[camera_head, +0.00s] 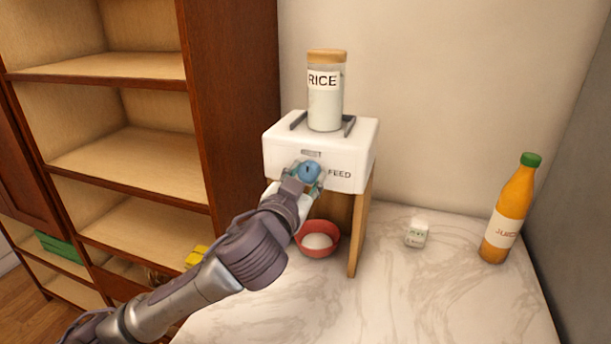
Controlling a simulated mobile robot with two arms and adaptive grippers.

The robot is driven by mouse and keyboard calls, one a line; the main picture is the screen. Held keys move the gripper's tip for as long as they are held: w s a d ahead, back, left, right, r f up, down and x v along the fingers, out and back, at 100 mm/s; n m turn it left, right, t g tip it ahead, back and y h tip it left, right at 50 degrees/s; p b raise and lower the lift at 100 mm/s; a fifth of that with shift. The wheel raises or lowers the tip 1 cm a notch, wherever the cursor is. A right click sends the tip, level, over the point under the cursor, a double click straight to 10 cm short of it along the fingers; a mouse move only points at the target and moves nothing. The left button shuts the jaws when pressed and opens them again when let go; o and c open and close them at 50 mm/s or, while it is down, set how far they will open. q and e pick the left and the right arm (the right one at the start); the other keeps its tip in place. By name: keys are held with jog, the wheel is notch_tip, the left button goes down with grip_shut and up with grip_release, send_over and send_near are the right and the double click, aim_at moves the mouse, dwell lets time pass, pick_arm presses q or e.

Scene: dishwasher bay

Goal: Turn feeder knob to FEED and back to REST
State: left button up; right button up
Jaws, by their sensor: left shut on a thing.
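The white feeder (360,141) stands on wooden legs on the marble counter. A blue round knob (311,172) is on its front face, with the word FEED to the right of it and a small label above it. My left gripper (309,176) is shut on the knob. The direction the knob points is too small to tell. A jar marked RICE (325,100) with a wooden lid stands upright on top of the feeder. A red bowl (303,246) with white contents sits below the feeder, partly hidden by my left arm. My right gripper is not in view.
An orange juice bottle (512,205) with a green cap and a small white box (416,234) stand on the counter at the right. A wooden shelf unit (120,150) is at the left. The front of the counter (420,300) is clear.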

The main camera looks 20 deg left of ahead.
pick_arm(q)
jog(key=m+p, duration=0.2)
jog(key=m, duration=0.1)
jog(key=shift+r+m, duration=0.15)
jog(key=shift+m, duration=0.15)
jog(key=m+p, duration=0.4)
jog(key=m, duration=0.1)
jog(key=m+p, duration=0.4)
jog(key=m, duration=0.2)
jog(key=shift+p, duration=0.35)
jog(key=shift+m+p, duration=0.7)
jog(key=shift+m, duration=0.6)
jog(key=shift+f, duration=0.25)
jog(key=o, duration=1.1)
jog(key=shift+o, duration=0.2)
jog(key=s, duration=1.2)
jog(key=shift+a, duration=0.2)
